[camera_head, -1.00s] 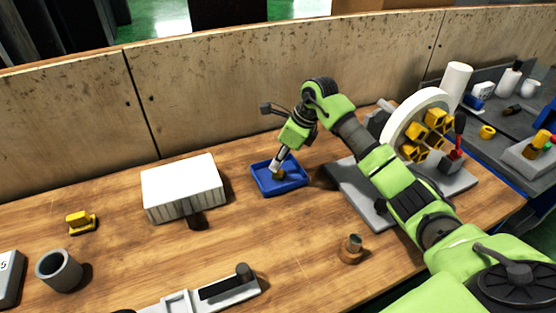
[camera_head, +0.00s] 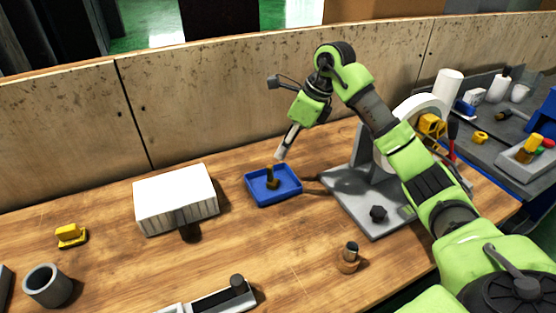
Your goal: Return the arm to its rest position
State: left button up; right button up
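My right arm, green and dark grey, comes in from the lower right and arches over the workbench. Its gripper (camera_head: 281,155) points down, just above a blue tray (camera_head: 287,196). A small brown-gold part (camera_head: 272,180) stands in the tray, below the fingertips and apart from them. The fingers are seen edge-on and small, so I cannot tell whether they are open or shut. No held object shows at the tips. My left gripper is not in view.
The grinder's round white wheel and grey base (camera_head: 375,205) stand right of the tray, partly behind my arm. A white ribbed block (camera_head: 176,198) is to the left. A small round piece (camera_head: 348,258) stands in front. A wooden panel (camera_head: 220,105) closes off the back.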

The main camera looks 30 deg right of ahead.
jog(key=shift+v, duration=1.05)
